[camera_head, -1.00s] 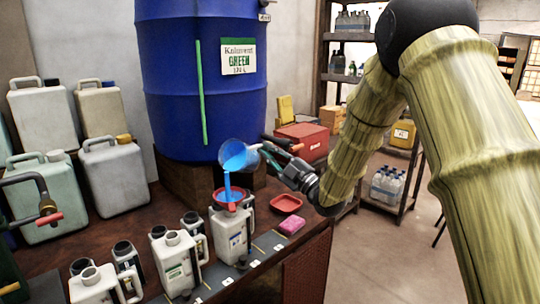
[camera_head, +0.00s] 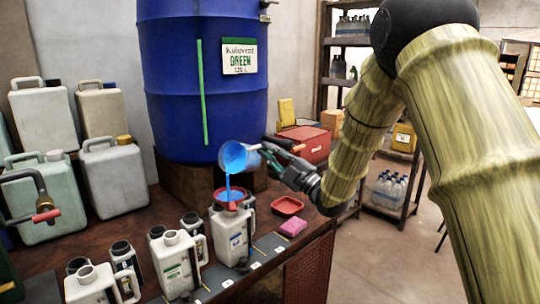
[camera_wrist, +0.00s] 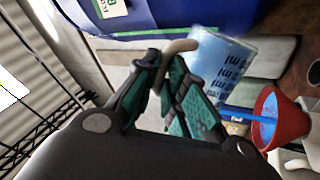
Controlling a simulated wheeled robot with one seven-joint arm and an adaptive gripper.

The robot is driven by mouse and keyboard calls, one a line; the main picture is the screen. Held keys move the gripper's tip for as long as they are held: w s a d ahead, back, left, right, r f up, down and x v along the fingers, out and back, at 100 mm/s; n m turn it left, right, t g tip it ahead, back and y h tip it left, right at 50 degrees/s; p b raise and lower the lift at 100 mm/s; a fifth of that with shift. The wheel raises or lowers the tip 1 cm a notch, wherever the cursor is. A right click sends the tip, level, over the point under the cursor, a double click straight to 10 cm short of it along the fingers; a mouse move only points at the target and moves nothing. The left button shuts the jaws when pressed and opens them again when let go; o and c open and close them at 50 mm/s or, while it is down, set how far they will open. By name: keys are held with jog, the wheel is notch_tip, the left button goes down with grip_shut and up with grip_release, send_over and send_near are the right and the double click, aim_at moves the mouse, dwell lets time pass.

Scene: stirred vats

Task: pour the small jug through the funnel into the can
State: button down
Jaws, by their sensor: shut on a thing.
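The small jug (camera_head: 233,157) is clear with blue liquid in it, tilted far over to the left above the funnel. A blue stream (camera_head: 228,181) runs from its lip into the red funnel (camera_head: 231,198), which sits in the mouth of a white can (camera_head: 231,235). My gripper (camera_head: 277,151) is shut on the jug's handle, on the right side of the jug. In the wrist view the gripper (camera_wrist: 165,85) closes around the pale handle, and the jug (camera_wrist: 222,62) shows printed marks. The funnel (camera_wrist: 277,120) shows there with blue liquid inside.
A big blue vat (camera_head: 203,80) stands behind the jug. Other white cans (camera_head: 178,262) stand to the left on the bench. A red dish (camera_head: 287,206) and a pink sponge (camera_head: 293,227) lie to the right of the funnel. Large canisters (camera_head: 112,177) stand at the back left.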

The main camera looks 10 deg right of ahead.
jog(key=shift+s+a+f+n+g+y+b, duration=0.3)
jog(key=shift+s+n+g+y+b, duration=0.2)
jog(key=shift+n+b, duration=0.95)
jog(key=shift+s+a+f+n+g+y+b, duration=0.15)
jog(key=shift+s+a+n+g+y+b, duration=0.25)
jog(key=shift+n+g+b, duration=0.9)
jog(key=shift+s+a+f+n+t+y+b, duration=0.1)
jog(key=shift+s+a+f+n+y+b, duration=0.3)
jog(key=shift+n+b, duration=1.1)
jog(key=shift+s+a+r+n+g+y+b, duration=0.25)
jog(key=shift+s+n+g+b, duration=0.35)
jog(key=shift+n+b, duration=0.75)
jog(key=shift+s+a+r+n+g+y+b, duration=0.2)
jog(key=shift+s+a+n+g+y+b, duration=0.4)
jog(key=shift+b, duration=1.3)
jog(key=shift+s+a+r+n+g+y+b, duration=0.1)
jog(key=shift+s+r+n+g+b, duration=0.2)
jog(key=shift+n+g+b, duration=1.05)
